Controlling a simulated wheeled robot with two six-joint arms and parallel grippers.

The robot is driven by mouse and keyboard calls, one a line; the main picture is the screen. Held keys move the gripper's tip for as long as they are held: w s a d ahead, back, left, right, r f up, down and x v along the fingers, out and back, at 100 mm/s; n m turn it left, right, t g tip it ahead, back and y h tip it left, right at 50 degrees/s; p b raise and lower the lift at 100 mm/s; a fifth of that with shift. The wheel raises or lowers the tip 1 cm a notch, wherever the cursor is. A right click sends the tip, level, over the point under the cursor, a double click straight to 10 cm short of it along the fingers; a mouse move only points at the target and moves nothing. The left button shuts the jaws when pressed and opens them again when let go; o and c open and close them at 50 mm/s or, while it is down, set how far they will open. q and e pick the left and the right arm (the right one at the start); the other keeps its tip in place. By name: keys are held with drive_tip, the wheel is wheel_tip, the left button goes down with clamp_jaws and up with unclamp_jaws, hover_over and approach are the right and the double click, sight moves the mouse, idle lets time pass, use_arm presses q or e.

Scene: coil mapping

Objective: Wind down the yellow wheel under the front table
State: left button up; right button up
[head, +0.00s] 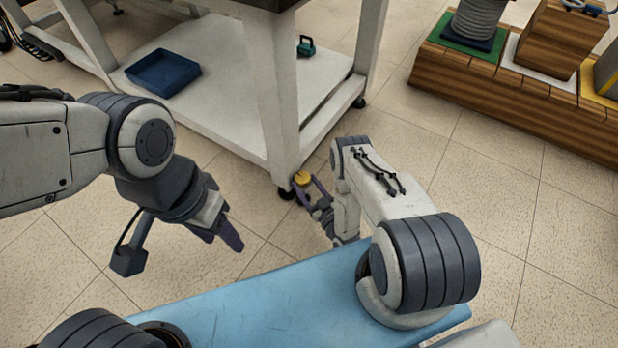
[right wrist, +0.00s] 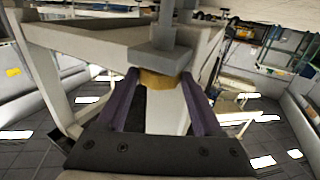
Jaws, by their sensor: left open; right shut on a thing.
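The yellow wheel (head: 302,178) sits low at the near corner leg of the front table (head: 283,110), just above a dark caster. My right gripper (head: 308,184) reaches down to that corner and its fingers are shut on the yellow wheel. In the right wrist view, the wheel (right wrist: 158,82) shows between the two purple fingertips of my right gripper (right wrist: 158,78), under a grey bracket. My left gripper (head: 228,238) hangs open and empty over the floor, left of the wheel and apart from it.
A dark blue tray (head: 163,74) and a small green item (head: 306,47) rest on the table's lower shelf (head: 215,103). A wooden stand (head: 490,85) bearing a grey coil (head: 478,18) is at the upper right. The tiled floor between is free.

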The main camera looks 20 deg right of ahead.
drive_tip(key=shift+a+r+m+h+p, duration=0.2)
drive_tip(key=shift+a+m+h+p, duration=0.15)
drive_tip(key=shift+m+h+p, duration=0.5)
drive_tip(key=shift+f+m+h+p, duration=0.1)
drive_tip(key=shift+m+h+p, duration=0.25)
drive_tip(key=shift+h, duration=0.5)
drive_tip(key=o, duration=1.4)
drive_tip(key=shift+c, duration=0.2)
drive_tip(key=shift+f, duration=0.1)
